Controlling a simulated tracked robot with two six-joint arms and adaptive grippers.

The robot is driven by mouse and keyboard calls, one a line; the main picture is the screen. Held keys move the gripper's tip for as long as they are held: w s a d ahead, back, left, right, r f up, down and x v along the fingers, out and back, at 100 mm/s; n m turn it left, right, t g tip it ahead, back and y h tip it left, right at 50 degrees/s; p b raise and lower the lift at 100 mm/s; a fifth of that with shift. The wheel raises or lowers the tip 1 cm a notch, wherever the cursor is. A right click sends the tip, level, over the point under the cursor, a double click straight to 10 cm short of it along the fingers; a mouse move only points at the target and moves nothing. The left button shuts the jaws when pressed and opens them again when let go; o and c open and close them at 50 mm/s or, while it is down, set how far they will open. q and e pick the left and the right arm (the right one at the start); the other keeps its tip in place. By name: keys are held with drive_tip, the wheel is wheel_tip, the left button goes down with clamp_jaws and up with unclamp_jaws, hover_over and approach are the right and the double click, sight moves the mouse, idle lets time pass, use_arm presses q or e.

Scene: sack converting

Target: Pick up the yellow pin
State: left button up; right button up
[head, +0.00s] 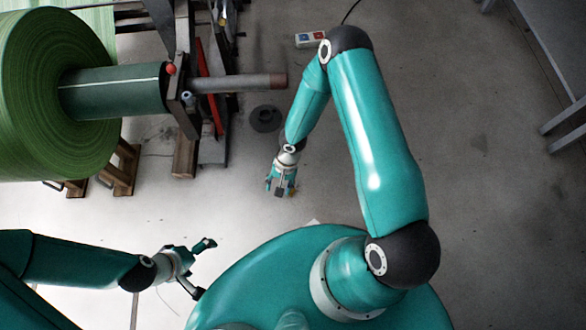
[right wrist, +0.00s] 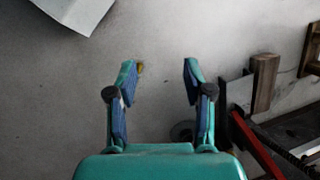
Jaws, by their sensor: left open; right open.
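The yellow pin (right wrist: 140,67) shows as a small yellow piece on the grey floor in the right wrist view, just beside the tip of the left-hand finger and partly hidden by it. In the head view a small yellowish spot (head: 294,191) shows beside my right gripper (head: 282,189), which points down at the floor. In the right wrist view my right gripper (right wrist: 159,68) has its two fingers apart with only bare floor between them. I cannot tell its height above the pin. My left gripper (head: 203,268) is open and empty at the lower left.
A large green roll (head: 45,95) on a shaft (head: 240,83) stands at upper left, with wooden blocks (head: 186,158) beneath. A dark round disc (head: 265,118) lies on the floor. A power strip (head: 310,40) is at the top.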

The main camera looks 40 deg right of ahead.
drive_tip(key=w+d+f+m+h+b, duration=0.1)
drive_tip(key=w+d+f+b, duration=0.1)
drive_tip(key=f, duration=0.6)
drive_tip(key=w+d+f+m+h+b, duration=0.1)
drive_tip(key=d+f+b, duration=0.3)
drive_tip(key=f, duration=0.5)
drive_tip(key=w+d+f+m+h+b, duration=0.1)
drive_tip(key=w+d+f+m+b, duration=0.1)
drive_tip(key=f+b, duration=0.3)
drive_tip(key=shift+w+d+f+t+b, duration=0.15)
drive_tip(key=shift+d+f, duration=0.1)
drive_tip(key=shift+f, duration=0.4)
drive_tip(key=shift+w+d+f+t+b, duration=0.1)
drive_tip(key=shift+d+f, duration=0.2)
drive_tip(key=shift+f, duration=0.35)
drive_tip(key=shift+w+d+f+t+b, duration=0.15)
drive_tip(key=shift+d+f, duration=0.1)
drive_tip(key=shift+f, duration=1.15)
drive_tip(key=f+b, duration=0.4)
drive_tip(key=f, duration=0.1)
drive_tip(key=shift+w+d, duration=0.1)
drive_tip(key=shift+d, duration=0.1)
use_arm(q)
wheel_tip(320, 180, down, 19)
use_arm(e)
clamp_jaws()
